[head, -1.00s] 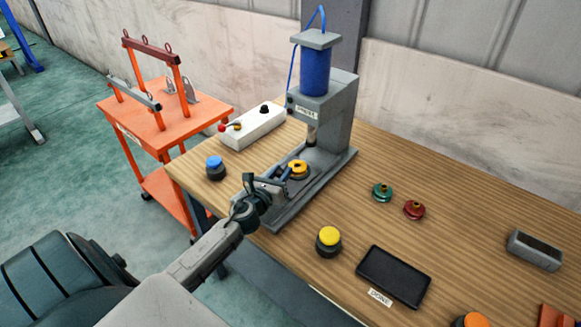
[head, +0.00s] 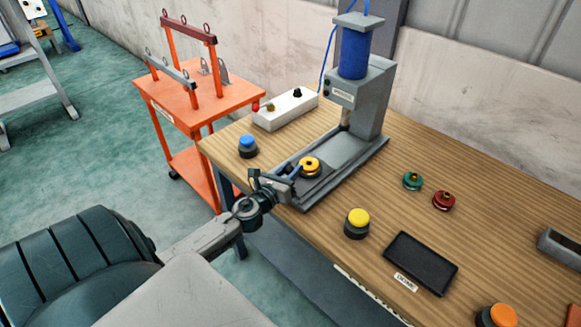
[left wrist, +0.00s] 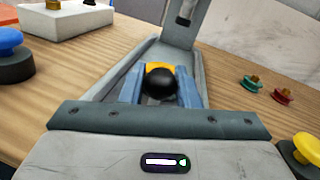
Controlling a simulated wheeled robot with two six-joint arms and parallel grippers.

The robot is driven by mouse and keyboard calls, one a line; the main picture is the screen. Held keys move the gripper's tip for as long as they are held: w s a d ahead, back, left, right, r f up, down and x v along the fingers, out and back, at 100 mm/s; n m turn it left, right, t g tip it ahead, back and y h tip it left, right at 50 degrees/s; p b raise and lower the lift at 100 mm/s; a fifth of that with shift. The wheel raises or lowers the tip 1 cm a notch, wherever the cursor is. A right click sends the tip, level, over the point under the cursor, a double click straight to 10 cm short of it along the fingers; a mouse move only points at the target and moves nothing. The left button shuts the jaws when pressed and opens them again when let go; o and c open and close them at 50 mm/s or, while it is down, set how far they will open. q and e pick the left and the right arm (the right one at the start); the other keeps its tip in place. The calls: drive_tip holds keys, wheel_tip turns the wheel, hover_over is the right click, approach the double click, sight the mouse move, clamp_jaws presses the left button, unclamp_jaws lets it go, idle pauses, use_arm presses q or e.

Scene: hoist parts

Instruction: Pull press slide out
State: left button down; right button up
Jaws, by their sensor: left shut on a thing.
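The press (head: 372,95) with its blue cylinder stands at the back of the wooden bench. Its grey base track (head: 350,152) runs from under the ram toward the front edge. The press slide (head: 318,183) sits at the front end of this track and carries a yellow ring part (head: 310,166). My left gripper (head: 292,178) is at the slide's front. In the left wrist view its blue-grey fingers are shut around a black ball knob (left wrist: 159,84), with the yellow part (left wrist: 160,66) just behind. My right gripper is not in view.
A white control box (head: 286,109) and a blue button (head: 247,146) are left of the press. A yellow button (head: 357,223), a black tray (head: 420,263), and green (head: 412,181) and red (head: 444,201) parts are to the right. An orange cart (head: 200,92) stands beyond the bench's left end.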

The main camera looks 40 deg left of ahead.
use_arm(q)
drive_tip(key=c, duration=1.1)
unclamp_jaws()
drive_tip(key=shift+s+f+b, duration=0.2)
drive_tip(key=shift+s+b, duration=0.1)
drive_tip(key=shift+s, duration=0.2)
drive_tip(key=s+b, duration=0.1)
drive_tip(key=s, duration=0.2)
drive_tip(key=s+d+b, duration=0.1)
drive_tip(key=s, duration=0.2)
drive_tip(key=s+b, duration=0.1)
drive_tip(key=s, duration=0.2)
drive_tip(key=shift+s+d+r+b, duration=0.15)
drive_tip(key=shift+s+r+b, duration=0.05)
drive_tip(key=shift+s+b, duration=0.15)
